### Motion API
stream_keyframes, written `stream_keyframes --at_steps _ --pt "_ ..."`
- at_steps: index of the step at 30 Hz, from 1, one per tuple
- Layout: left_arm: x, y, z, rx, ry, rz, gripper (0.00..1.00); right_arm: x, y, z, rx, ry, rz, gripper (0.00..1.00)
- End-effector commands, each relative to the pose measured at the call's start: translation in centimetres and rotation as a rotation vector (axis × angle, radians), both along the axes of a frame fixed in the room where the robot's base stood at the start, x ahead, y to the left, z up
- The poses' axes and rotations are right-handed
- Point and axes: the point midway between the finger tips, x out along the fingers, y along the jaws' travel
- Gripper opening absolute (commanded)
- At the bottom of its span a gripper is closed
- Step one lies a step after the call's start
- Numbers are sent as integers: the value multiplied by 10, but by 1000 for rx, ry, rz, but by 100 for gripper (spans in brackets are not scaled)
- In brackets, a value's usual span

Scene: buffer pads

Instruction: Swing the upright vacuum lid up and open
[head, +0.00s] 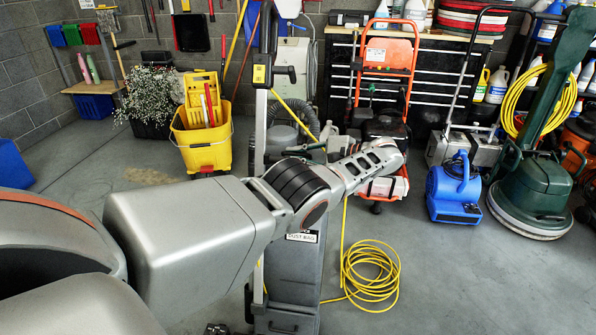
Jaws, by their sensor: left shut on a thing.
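The upright vacuum (291,275) stands in the middle, its tall grey post and handle (262,75) rising behind my left arm. A white dust bag label shows on its dark grey body. My left arm reaches in from the left and crosses in front of the vacuum's upper body, covering most of the lid. My left gripper (314,150) is mostly behind the arm's far end, near the vacuum, and is shut on a part of it that looks to be the lid. The contact and the lid's angle are hidden. My right gripper is not seen.
A coiled yellow cord (370,275) lies on the floor right of the vacuum. A yellow mop bucket (203,140) stands left behind. An orange-framed machine (390,55), a blue blower (453,190) and a green floor machine (535,185) stand to the right. Front right floor is clear.

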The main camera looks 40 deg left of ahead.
Motion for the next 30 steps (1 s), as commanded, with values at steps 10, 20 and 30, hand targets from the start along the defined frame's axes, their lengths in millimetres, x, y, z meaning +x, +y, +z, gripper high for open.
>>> stream_keyframes --at_steps 10,20,30 --pt "19 12 12 5 0 0 0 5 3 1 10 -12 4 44" --pt "21 13 18 7 -5 0 0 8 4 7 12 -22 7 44" --pt "20 13 17 4 -4 0 25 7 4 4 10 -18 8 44"
